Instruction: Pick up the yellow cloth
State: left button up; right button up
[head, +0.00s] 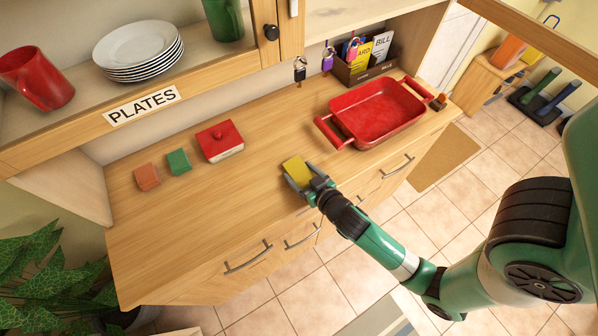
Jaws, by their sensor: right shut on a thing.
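The yellow cloth (296,169) is a small folded block above the front part of the wooden counter. My right gripper (300,177) is shut on it, with the fingers on its sides. I cannot tell whether the cloth still touches the counter. My green right arm reaches in from the lower right. My left gripper does not show.
An orange cloth (147,177), a green cloth (178,162) and a red-lidded box (220,142) stand on the counter's left. A red baking dish (377,112) lies right of the gripper. Plates (138,48) sit on the shelf above. The counter's (215,215) front left is clear.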

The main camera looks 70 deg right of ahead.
aim_at(302, 174)
jog(key=shift+c, duration=0.4)
jog(key=shift+r, duration=0.5)
jog(key=r, duration=0.1)
jog(key=r+p, duration=0.1)
jog(key=r, duration=0.1)
jog(key=shift+s+r, duration=0.1)
jog(key=shift+s, duration=0.15)
jog(key=s+r+p, duration=0.2)
jog(key=s+r, duration=0.2)
jog(key=s, duration=0.2)
jog(key=s+a+r+p, duration=0.1)
jog(key=s+r+p, duration=0.2)
jog(key=s+r, duration=0.2)
jog(key=shift+s, duration=1.25)
jog(key=shift+a, duration=0.1)
